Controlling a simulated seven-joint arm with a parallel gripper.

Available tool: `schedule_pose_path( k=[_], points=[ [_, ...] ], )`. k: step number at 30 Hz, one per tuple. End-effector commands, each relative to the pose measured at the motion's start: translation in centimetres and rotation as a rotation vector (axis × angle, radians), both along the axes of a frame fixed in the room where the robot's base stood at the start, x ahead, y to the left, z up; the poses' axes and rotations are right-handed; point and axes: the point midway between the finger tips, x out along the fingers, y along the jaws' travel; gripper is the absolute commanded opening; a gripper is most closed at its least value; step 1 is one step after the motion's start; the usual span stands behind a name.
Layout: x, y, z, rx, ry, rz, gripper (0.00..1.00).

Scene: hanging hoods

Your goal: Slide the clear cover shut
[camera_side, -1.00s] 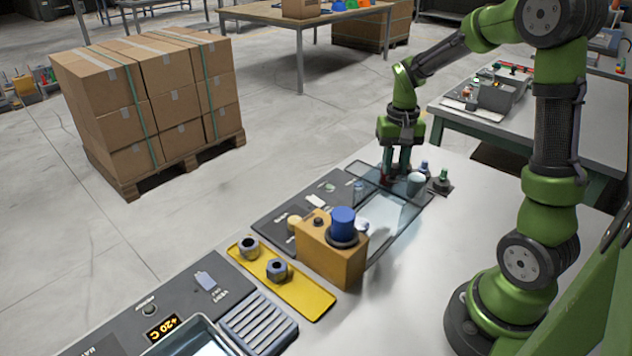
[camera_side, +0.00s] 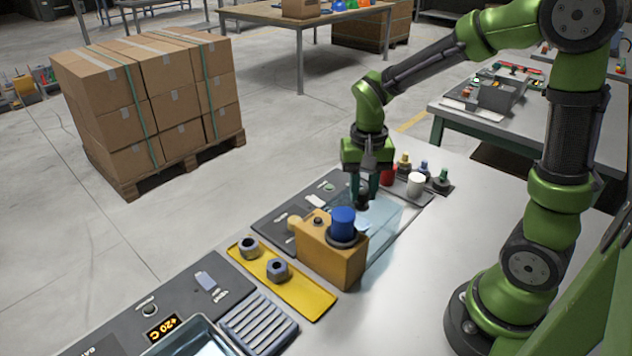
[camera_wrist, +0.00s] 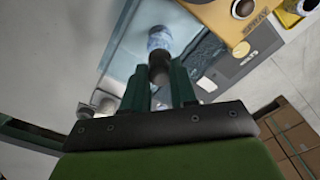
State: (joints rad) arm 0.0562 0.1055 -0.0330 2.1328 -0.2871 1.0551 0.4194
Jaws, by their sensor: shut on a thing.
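The clear cover (camera_side: 388,222) is a bluish see-through sheet on the bench, behind and right of the yellow box with the blue knob. My gripper (camera_side: 364,197) points down at the cover's far-left part. In the wrist view my gripper (camera_wrist: 160,88) is shut on a dark round knob (camera_wrist: 158,70), which appears to be the cover's handle. The fingers hide part of the knob. The clear cover (camera_wrist: 125,55) also shows around and beyond the fingers there, with a pale bluish round thing just past the knob.
The yellow box (camera_side: 325,258) with a blue knob (camera_side: 342,224) stands close in front of the cover. Several small coloured pieces, including a white cylinder (camera_side: 415,184) and a red one (camera_side: 388,175), stand behind it. A yellow tray (camera_side: 300,292) holds two nuts. Bare bench lies right.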

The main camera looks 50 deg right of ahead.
Motion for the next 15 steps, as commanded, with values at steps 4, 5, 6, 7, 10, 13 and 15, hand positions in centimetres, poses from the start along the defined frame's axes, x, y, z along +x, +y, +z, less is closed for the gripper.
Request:
schedule_pose_path(
  k=[4, 5, 6, 7, 10, 13, 15],
  points=[
    [0.08, 0.73, 0.1, 0.011, -0.001, 0.008, 0.0],
    [0.08, 0.74, 0.1, 0.011, -0.001, 0.009, 0.31],
    [0.07, 0.74, 0.1, 0.011, -0.001, 0.008, 0.38],
    [0.07, 0.72, 0.09, 0.011, -0.001, 0.008, 0.42],
    [0.06, 0.61, 0.07, 0.01, 0.0, 0.007, 0.53],
    [0.04, 0.52, 0.05, 0.008, 0.0, 0.006, 0.53],
    [0.03, 0.47, 0.04, 0.008, 0.0, 0.006, 0.53]
  ],
)
